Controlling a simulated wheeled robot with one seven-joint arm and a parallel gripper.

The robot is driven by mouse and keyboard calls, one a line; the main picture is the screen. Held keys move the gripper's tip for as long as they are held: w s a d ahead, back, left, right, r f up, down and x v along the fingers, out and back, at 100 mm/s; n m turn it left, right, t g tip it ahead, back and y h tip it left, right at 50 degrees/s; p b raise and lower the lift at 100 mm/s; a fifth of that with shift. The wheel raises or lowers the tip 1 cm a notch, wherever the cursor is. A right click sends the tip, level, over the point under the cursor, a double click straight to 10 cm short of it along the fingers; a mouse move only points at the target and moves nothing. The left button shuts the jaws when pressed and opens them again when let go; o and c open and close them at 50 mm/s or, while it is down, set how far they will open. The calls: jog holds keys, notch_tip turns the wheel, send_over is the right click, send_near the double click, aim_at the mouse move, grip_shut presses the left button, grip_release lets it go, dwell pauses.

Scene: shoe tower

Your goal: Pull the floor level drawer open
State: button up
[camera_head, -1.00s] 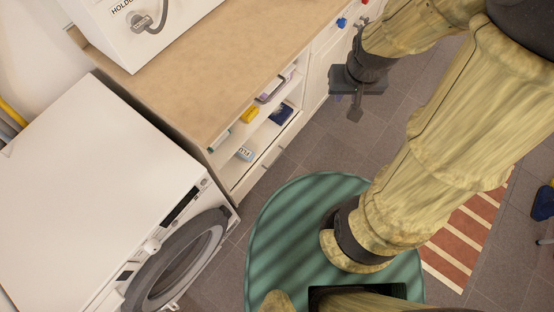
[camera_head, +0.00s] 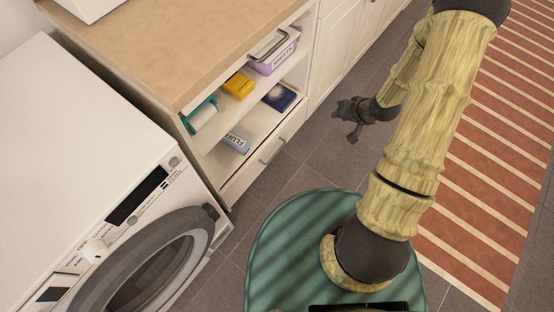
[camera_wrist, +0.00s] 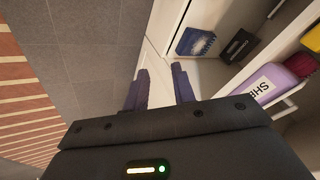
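The floor level drawer (camera_head: 250,173) is the low white front at the bottom of the open shelf unit, with a bar handle (camera_head: 273,151). It looks shut. My gripper (camera_head: 346,120) is above the grey floor, right of the drawer and apart from its handle. In the wrist view my gripper (camera_wrist: 160,88) has its two dark fingers spread with nothing between them. A white cabinet front (camera_wrist: 162,30) shows beyond the fingers; I cannot make out the drawer handle there.
Shelves above the drawer hold a blue box (camera_head: 279,97), a yellow box (camera_head: 238,85), a FLUFF packet (camera_head: 236,142) and a purple bin (camera_head: 275,58). A washing machine (camera_head: 140,200) stands left.

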aim_at(277, 151)
jog(key=s+a+f+m+t+y+b, duration=0.1)
jog(key=a+f+m+y+b, duration=0.1)
jog(key=f+b, duration=0.4)
jog(key=s+a+f+m+t+y+b, duration=0.2)
jog(key=f+y+b, duration=0.2)
jog(key=f, duration=1.1)
jog(key=s+a+f+m+t+y+b, duration=0.1)
jog(key=s+a+f+m+y+b, duration=0.1)
jog(key=f+b, duration=0.8)
jog(key=shift+s+a+f+y, duration=0.15)
jog(key=shift+a+f+y, duration=0.2)
jog(key=shift+a+y, duration=0.2)
jog(key=b+x, duration=0.7)
jog(key=x, duration=1)
jog(key=shift+w, duration=0.3)
jog(key=shift+c, duration=0.3)
